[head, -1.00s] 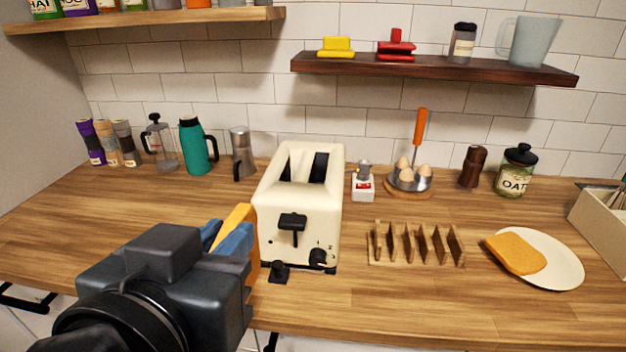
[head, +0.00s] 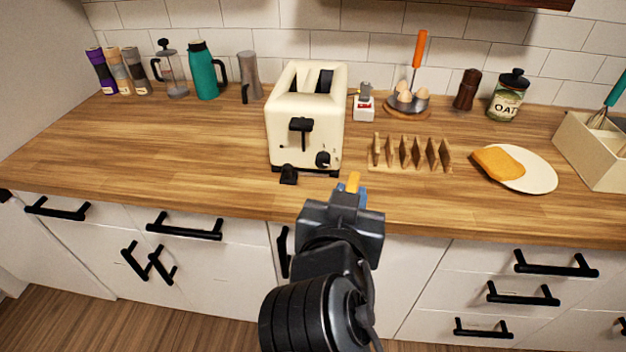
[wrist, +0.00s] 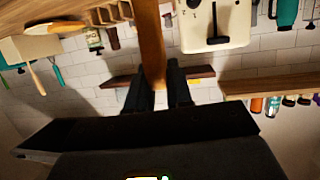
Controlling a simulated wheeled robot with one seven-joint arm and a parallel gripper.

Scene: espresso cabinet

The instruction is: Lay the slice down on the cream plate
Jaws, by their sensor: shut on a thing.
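My gripper (head: 352,192) is in front of the counter edge, right of the toaster, and shut on a slice. In the head view only a small orange-brown part of this held slice (head: 354,180) shows above the blue fingers. In the wrist view the held slice (wrist: 150,42) stands edge-on between the dark fingers (wrist: 160,80). The cream plate (head: 540,176) lies on the counter at the right, apart from my gripper. Another orange-brown slice (head: 497,162) lies flat on the plate's left part, partly over its rim.
The cream toaster (head: 283,133) stands left of my gripper. A wooden toast rack (head: 410,155) stands between toaster and plate. A cream utensil box (head: 592,150) is close on the plate's right. An oats jar (head: 507,97) stands behind the plate. Counter in front of rack and plate is clear.

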